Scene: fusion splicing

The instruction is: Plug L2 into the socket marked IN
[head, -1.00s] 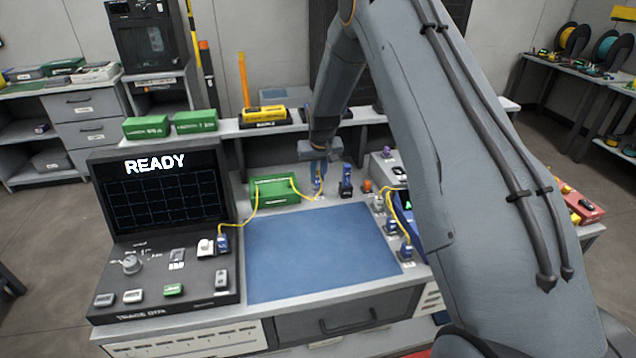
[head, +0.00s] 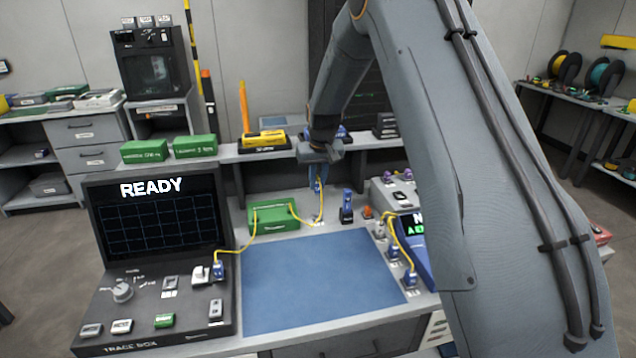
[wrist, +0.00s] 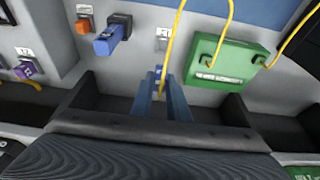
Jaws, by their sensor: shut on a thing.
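My gripper (head: 317,177) is shut on a blue plug (head: 318,186) above the back of the bench, right of the green box (head: 273,217). The plug's yellow cable runs down and left to that box. In the wrist view, the two blue-grey fingers (wrist: 162,100) close around the plug (wrist: 159,72), with the cable passing between them. The plug hangs clear of the bench, near a small white label (wrist: 163,37) whose text I cannot read. No socket marked IN is legible; the grey unit at right, partly behind my arm, shows plugs and small labels.
A blue upright tool (head: 346,206) stands right of my gripper. An instrument (head: 160,215) reading READY stands left, with a blue plug (head: 218,270) and yellow cable at its front. The blue mat (head: 315,280) is clear. A shelf (head: 240,155) runs behind.

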